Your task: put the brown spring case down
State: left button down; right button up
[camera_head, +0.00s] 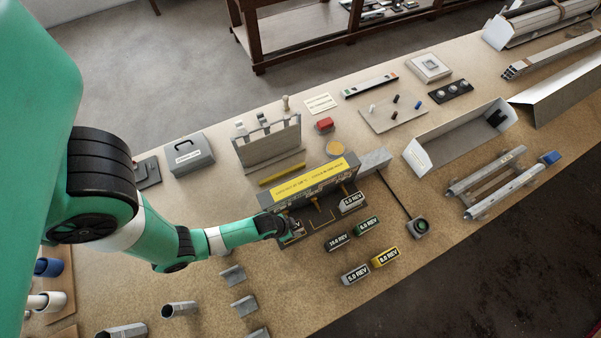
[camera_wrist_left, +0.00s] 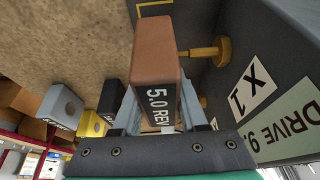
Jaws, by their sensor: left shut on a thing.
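The brown spring case (camera_wrist_left: 155,55), lettered 5.0 REV, sits between the two fingers of my left gripper (camera_wrist_left: 160,108) in the left wrist view. The gripper is shut on it. In the head view my left gripper (camera_head: 289,229) is at the front left of the dark drive bench with the yellow label (camera_head: 308,183), and the case is mostly hidden there. In the wrist view a brass spindle (camera_wrist_left: 207,51) from the bench's dark face points at the case's side. I cannot tell whether they touch. My right gripper is not in view.
A grey case (camera_head: 350,203) stands at the bench's right front. Black (camera_head: 337,242), green (camera_head: 368,226), yellow (camera_head: 385,258) and another grey case (camera_head: 355,274) stand in front of it. Metal brackets (camera_head: 243,306) lie nearer. Table between brackets and cases is clear.

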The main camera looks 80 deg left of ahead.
pick_arm(q)
jog(key=shift+w, duration=0.1)
jog(key=f+b, duration=0.2)
jog(key=f, duration=0.1)
jog(key=f+b, duration=0.1)
jog(key=b, duration=0.1)
jog(key=shift+w+a+f, duration=0.15)
jog(key=shift+w+a, duration=0.1)
jog(key=shift+s, duration=0.1)
jog(key=shift+r, duration=0.2)
jog(key=shift+f, duration=0.15)
jog(key=c, duration=0.7)
grip_release()
